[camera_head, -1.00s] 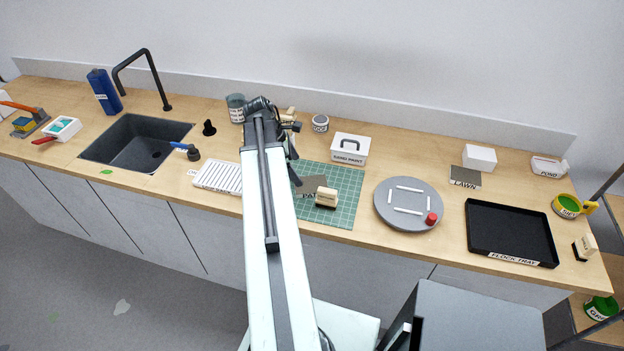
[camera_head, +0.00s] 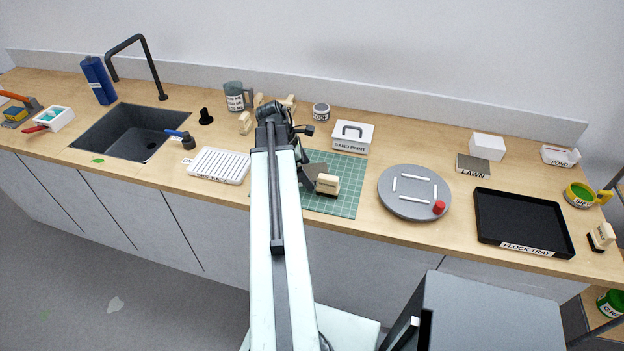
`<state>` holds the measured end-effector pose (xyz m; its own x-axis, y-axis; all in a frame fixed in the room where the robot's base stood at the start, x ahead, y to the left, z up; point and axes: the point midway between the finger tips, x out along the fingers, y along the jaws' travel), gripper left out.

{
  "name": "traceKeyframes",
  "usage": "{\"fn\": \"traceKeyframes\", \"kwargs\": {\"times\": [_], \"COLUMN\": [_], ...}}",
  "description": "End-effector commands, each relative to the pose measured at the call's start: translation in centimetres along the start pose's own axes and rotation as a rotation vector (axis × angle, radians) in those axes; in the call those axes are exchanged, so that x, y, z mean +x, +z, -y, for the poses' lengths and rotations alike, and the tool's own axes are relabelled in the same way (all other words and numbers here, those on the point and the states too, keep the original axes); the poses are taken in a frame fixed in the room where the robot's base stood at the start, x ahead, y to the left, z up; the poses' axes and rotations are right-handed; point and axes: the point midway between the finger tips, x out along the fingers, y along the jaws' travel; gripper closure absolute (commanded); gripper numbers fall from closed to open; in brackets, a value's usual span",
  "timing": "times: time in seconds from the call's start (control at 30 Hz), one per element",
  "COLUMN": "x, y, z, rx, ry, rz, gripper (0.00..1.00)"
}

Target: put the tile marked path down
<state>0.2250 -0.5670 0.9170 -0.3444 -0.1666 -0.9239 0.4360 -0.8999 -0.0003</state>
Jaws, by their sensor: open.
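My gripper (camera_head: 304,164) is open, pointing down at the tile's left side. Its fingertips are small and partly hidden, so contact with the tile is unclear.
A grey turntable (camera_head: 407,209) with a red knob stands right of the mat. Beyond it are the black flock tray (camera_head: 495,235) and a tile marked lawn (camera_head: 473,166). The sand paint box (camera_head: 352,137) stands behind the mat. A white ribbed rack (camera_head: 218,165) lies left.

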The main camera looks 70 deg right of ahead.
Motion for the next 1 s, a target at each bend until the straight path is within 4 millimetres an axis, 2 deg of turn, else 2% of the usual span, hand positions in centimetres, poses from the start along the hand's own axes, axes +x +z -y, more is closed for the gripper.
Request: {"fn": "traceKeyframes", "kwargs": {"times": [0.07,0.1,0.3,0.37,0.67,0.77,1.0], "x": [-0.2,-0.2,-0.2,-0.2,-0.9,-2.1,-6.9], "y": [0.1,0.1,0.1,0.1,0.4,0.9,2.9], "z": [0.0,0.0,0.0,0.0,0.0,0.0,0.0], "rx": [0.000,0.000,0.001,0.001,0.001,0.001,0.002], "ry": [0.000,0.000,0.000,0.000,0.000,-0.001,-0.001], "rz": [0.000,0.000,0.000,0.000,0.000,0.000,0.000], "gripper": [0.00,0.06,0.61,0.73,0.73,0.73,0.73]}}
